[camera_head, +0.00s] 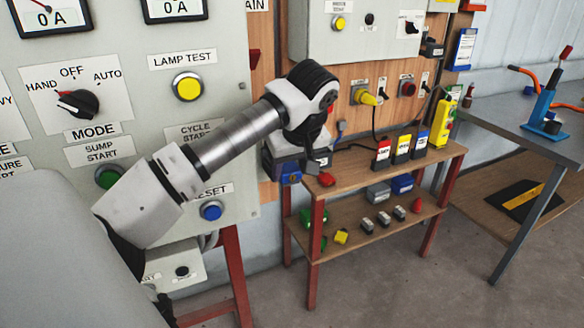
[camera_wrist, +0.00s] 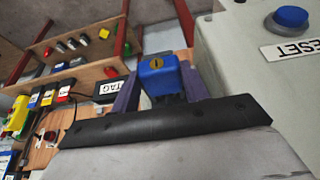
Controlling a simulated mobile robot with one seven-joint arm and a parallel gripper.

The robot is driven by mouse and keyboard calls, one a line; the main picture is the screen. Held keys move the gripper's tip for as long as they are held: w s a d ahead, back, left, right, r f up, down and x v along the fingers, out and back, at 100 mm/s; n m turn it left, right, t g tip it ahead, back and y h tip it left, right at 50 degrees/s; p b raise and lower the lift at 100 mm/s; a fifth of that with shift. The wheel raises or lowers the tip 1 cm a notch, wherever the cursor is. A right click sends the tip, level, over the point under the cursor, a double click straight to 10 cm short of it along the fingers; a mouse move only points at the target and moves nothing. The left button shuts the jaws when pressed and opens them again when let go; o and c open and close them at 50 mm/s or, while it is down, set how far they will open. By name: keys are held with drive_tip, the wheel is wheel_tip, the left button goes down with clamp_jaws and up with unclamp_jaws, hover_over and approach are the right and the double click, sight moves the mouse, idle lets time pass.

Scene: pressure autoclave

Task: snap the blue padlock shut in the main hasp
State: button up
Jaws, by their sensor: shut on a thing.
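The blue padlock (camera_wrist: 158,75), with a yellow keyhole face, sits between the two purple fingers of my gripper (camera_wrist: 158,84) in the wrist view. The gripper is shut on it. In the head view my arm reaches to the gap between the grey control panel and the wooden shelf, and a small blue part (camera_head: 291,178) shows low at its end, probably the padlock. My own wrist hides much of the gripper there. The padlock's shackle is hidden, and I cannot make out the main hasp in either view.
The grey panel (camera_head: 140,130) with its blue reset button (camera_head: 211,211) stands close beside my gripper. The wooden shelf (camera_head: 375,170) holds tags and a yellow device (camera_head: 442,122), with several small parts below. A metal bench (camera_head: 520,125) stands at the right. A black TAG label (camera_wrist: 108,89) is near the padlock.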

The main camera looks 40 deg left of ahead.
drive_tip(key=o, duration=1.2)
drive_tip(key=p+v, duration=0.7)
drive_tip(key=v, duration=0.7)
